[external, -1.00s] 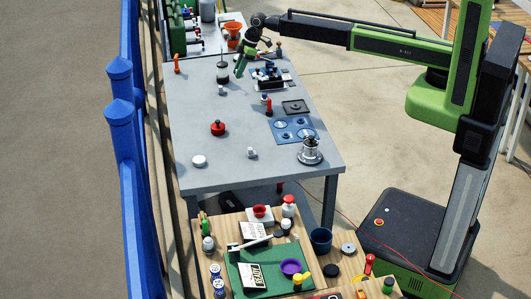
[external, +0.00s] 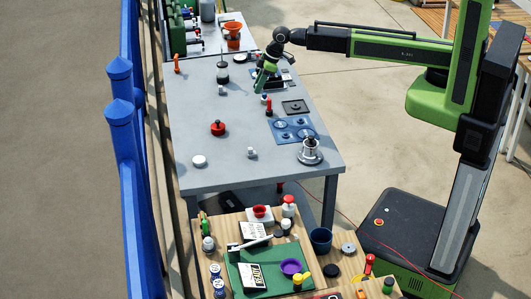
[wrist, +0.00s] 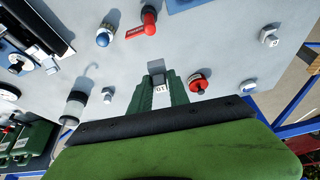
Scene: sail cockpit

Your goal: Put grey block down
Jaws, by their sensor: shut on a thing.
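A grey block (wrist: 156,67) with a white label reading "10" is held between the green fingers of my gripper (wrist: 161,88) in the wrist view. The fingers are shut on its sides, and the grey table surface shows around it. In the external view my gripper (external: 259,87) points down over the far half of the grey table (external: 200,125), just left of and partly in front of a dark fixture. The block cannot be made out there, and I cannot tell its height above the table.
A blue-topped knob (wrist: 104,37) and a red lever (wrist: 146,22) lie near my gripper. A red knob (external: 218,128), a pale puck (external: 199,161), a blue plate (external: 285,128) and a chrome fixture (external: 310,153) stand nearer. The table's left-middle is mostly clear.

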